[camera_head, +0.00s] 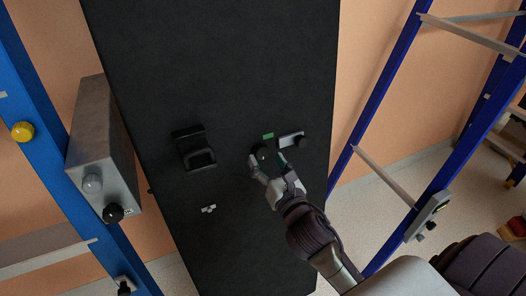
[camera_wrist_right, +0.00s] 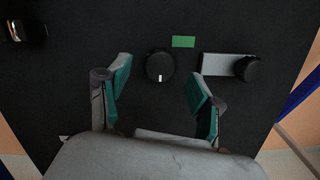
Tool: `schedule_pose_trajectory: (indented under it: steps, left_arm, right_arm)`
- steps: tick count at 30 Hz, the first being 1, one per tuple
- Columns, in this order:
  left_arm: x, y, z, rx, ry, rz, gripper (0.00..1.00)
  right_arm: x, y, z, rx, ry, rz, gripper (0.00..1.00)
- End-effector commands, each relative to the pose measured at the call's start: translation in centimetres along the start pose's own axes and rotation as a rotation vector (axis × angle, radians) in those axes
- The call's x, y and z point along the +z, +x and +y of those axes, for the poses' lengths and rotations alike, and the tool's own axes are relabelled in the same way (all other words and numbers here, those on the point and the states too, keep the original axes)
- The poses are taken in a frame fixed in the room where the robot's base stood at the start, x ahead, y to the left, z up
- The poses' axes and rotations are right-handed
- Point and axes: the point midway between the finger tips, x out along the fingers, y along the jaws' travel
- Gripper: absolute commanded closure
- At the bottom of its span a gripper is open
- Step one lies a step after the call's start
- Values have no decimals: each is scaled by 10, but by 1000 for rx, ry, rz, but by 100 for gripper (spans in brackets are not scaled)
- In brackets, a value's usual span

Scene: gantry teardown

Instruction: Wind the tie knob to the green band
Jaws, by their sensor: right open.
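The tie knob (camera_wrist_right: 160,65) is a round black knob with a white mark pointing down, on a dark upright panel. It also shows in the head view (camera_head: 263,153). The green band (camera_wrist_right: 183,41) is a small green rectangle just above and right of the knob, also seen in the head view (camera_head: 268,136). My right gripper (camera_wrist_right: 158,75) is open, its teal-padded fingers on either side of the knob with gaps showing. In the head view my right gripper (camera_head: 266,167) is at the knob and partly covers it. My left gripper is not in view.
A metal latch plate with a black knob (camera_wrist_right: 247,69) sits right of the tie knob. A black handle (camera_head: 195,150) is on the panel to the left. A grey box (camera_head: 103,145) hangs on the blue left upright (camera_head: 40,110). Blue rack frames (camera_head: 385,85) stand at right.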

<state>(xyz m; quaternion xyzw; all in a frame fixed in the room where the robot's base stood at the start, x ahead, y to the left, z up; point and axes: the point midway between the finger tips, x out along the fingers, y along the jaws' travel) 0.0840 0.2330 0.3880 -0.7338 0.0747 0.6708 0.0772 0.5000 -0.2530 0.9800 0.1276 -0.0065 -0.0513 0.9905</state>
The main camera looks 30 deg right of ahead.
Motion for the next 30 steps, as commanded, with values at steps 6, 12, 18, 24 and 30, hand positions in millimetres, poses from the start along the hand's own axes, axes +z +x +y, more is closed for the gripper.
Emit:
schedule_pose_trajectory:
  steps: [6, 12, 18, 24, 30]
  left_arm:
    - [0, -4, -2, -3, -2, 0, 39]
    - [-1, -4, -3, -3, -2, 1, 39]
    - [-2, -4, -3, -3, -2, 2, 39]
    - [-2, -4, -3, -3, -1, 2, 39]
    - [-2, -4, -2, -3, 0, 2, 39]
  right_arm:
    - [0, 24, 0, -1, 1, 0, 35]
    - [0, 28, 0, 0, 2, 1, 35]
    - [0, 28, 0, 0, 1, 1, 43]
    - [0, 28, 0, 0, 1, 1, 76]
    - [0, 27, 0, 0, 2, 1, 95]
